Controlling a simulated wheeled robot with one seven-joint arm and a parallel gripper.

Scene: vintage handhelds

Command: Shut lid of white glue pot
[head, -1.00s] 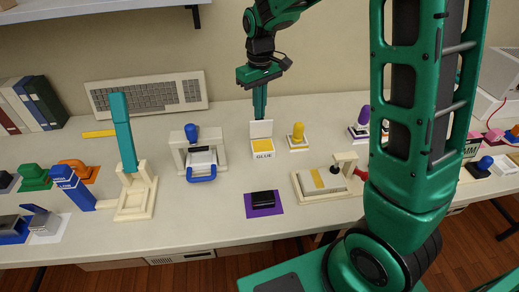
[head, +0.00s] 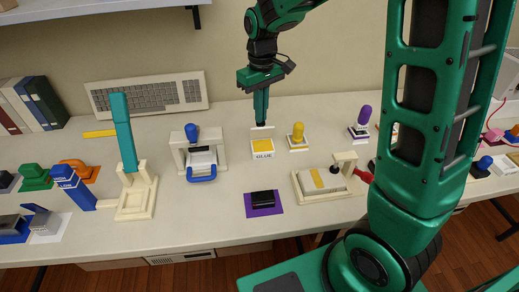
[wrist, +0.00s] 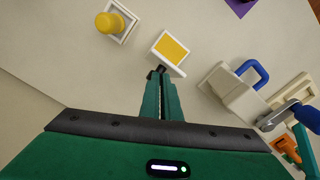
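The white glue pot (head: 262,152), labelled GLUE, has a yellow top area and stands on the table in the middle of the head view. Its white lid (head: 262,132) stands up at the back edge, open, with the yellow uncovered. In the wrist view the pot (wrist: 171,48) is just beyond my fingertips, with the lid seen as a thin white strip along its near edge. My gripper (head: 261,124) points down at the lid's upper edge, its two fingers together and nothing seen between them. I cannot tell whether the fingertips (wrist: 158,74) touch the lid.
A yellow-knobbed stamp (head: 297,137) stands close right of the pot. A white press with a blue handle (head: 201,174) stands to the left. A black item on a purple mat (head: 263,204) lies in front, and a cream device (head: 322,184) is front right. A keyboard (head: 148,95) leans behind.

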